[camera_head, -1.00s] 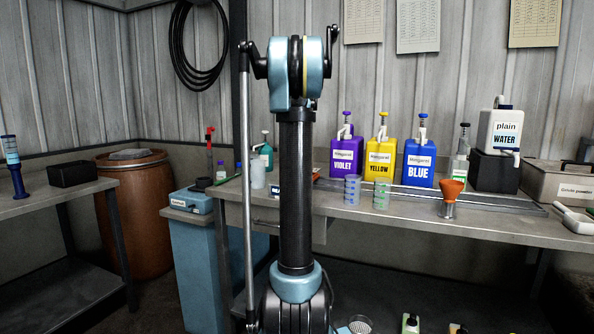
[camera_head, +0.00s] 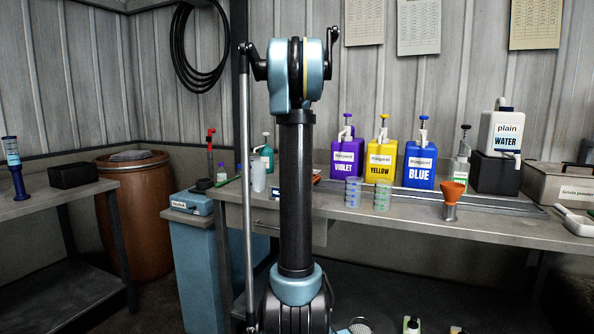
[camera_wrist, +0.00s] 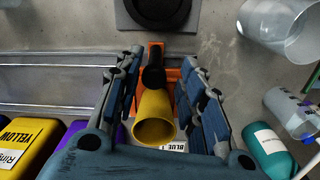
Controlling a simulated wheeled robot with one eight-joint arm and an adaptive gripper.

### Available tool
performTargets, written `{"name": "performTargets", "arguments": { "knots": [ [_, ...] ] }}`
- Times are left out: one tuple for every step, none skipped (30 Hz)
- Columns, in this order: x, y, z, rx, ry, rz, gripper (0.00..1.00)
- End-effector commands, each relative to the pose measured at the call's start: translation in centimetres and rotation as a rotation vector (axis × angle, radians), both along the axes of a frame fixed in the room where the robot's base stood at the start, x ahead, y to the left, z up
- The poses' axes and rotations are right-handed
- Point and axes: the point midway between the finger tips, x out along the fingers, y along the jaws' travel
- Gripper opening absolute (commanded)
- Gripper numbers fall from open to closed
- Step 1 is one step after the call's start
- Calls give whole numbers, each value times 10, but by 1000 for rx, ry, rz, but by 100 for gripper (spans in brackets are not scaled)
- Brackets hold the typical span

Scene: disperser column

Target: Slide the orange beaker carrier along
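In the wrist view, the orange beaker carrier (camera_wrist: 158,50) lies between and just beyond the fingertips of my gripper (camera_wrist: 160,68). A black upright part and a yellow open-ended cylinder (camera_wrist: 155,118) show between the fingers and hide part of the carrier. The fingers are apart, with gaps to either side; I see no grip on anything. I cannot tell whether the yellow cylinder is part of the carrier. In the head view, only a small orange piece of the carrier (camera_head: 316,178) shows beside my arm column, and my gripper is hidden.
A metal rail (camera_head: 470,198) runs along the bench. Violet (camera_head: 347,158), yellow (camera_head: 380,162) and blue (camera_head: 419,166) jugs stand behind it, with two graduated beakers in front. In the wrist view, a black round plate (camera_wrist: 156,10), a clear beaker (camera_wrist: 278,25) and a teal bottle (camera_wrist: 268,150) are close by.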

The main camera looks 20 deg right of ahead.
Motion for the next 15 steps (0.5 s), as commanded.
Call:
{"name": "performTargets", "arguments": {
  "knots": [
    [0, 0, 11, 0, 0, 0, 36],
    [0, 0, 17, 0, 0, 0, 36],
    [1, 0, 25, -1, -1, 0, 36],
    [1, 0, 30, -1, -1, 0, 36],
    [1, 0, 36, 0, -1, 0, 36],
    [1, 0, 43, 0, -1, 0, 36],
    [1, 0, 48, 0, -1, 0, 36],
    [1, 0, 53, 0, -1, 0, 36],
    [2, 0, 59, 0, -1, 0, 36],
    [2, 0, 63, 0, -1, 1, 36],
    [2, 0, 66, -1, -2, 1, 36],
    [2, 0, 70, -1, -2, 1, 36],
    [2, 0, 73, -1, -2, 1, 36],
    [2, 0, 75, -1, -2, 1, 36],
    [2, 0, 78, -1, -2, 1, 36]
  ]
}}
